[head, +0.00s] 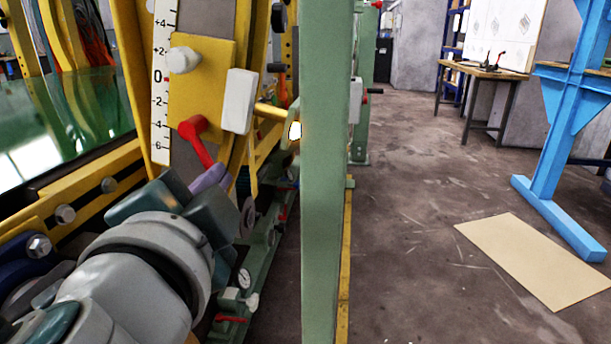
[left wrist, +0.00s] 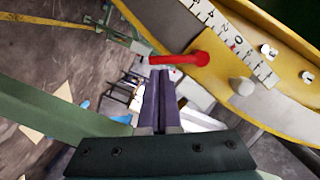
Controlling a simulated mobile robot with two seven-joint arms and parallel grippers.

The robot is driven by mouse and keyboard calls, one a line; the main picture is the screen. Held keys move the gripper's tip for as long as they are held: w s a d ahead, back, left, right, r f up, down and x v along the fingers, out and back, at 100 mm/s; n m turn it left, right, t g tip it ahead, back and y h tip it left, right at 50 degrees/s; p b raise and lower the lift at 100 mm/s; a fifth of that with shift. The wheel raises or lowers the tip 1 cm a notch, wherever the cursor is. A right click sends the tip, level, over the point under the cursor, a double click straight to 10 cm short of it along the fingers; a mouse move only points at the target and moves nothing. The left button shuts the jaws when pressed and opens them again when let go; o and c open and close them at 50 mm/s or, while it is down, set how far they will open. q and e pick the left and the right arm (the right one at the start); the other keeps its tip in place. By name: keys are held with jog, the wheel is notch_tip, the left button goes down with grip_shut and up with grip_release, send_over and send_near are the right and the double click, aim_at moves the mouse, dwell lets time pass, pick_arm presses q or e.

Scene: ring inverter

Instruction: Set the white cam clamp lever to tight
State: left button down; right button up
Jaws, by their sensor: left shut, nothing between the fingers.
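A white block-shaped piece (head: 238,101), which may be the white cam clamp lever, stands at the right edge of a yellow plate (head: 208,75) in the head view. A red lever (head: 197,142) sticks out below the plate and points down to the right. It also shows in the left wrist view (left wrist: 180,59), just beyond the fingertips. A pale round knob (head: 183,60) sits on the plate. My left gripper (head: 213,177) is shut and empty, below the red lever. Its purple fingers (left wrist: 160,76) lie together in the left wrist view. My right gripper is not in view.
A white number scale (head: 162,80) runs beside the plate on the yellow frame. A green post (head: 325,180) stands close to the right of my left gripper. Small gauges and red handles sit low behind it. The floor (head: 420,220) to the right is mostly open.

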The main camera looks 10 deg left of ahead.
pick_arm(q)
jog(key=shift+w+a+f, duration=0.1)
jog(key=shift+w, duration=0.05)
jog(key=shift+a+f+m+b, duration=0.35)
jog(key=shift+a+f+m, duration=0.1)
jog(key=shift+m, duration=0.55)
dwell(0.4)
jog(key=shift+a+f+m+t+b, duration=0.25)
jog(key=shift+a+m+t+b, duration=0.35)
jog(key=shift+m, duration=0.8)
jog(key=shift+a+f+m+t+b, duration=0.25)
jog(key=shift+a+m, duration=0.55)
jog(key=shift+m, duration=0.6)
jog(key=shift+a+r+m+y, duration=0.1)
jog(key=shift+m+y, duration=0.2)
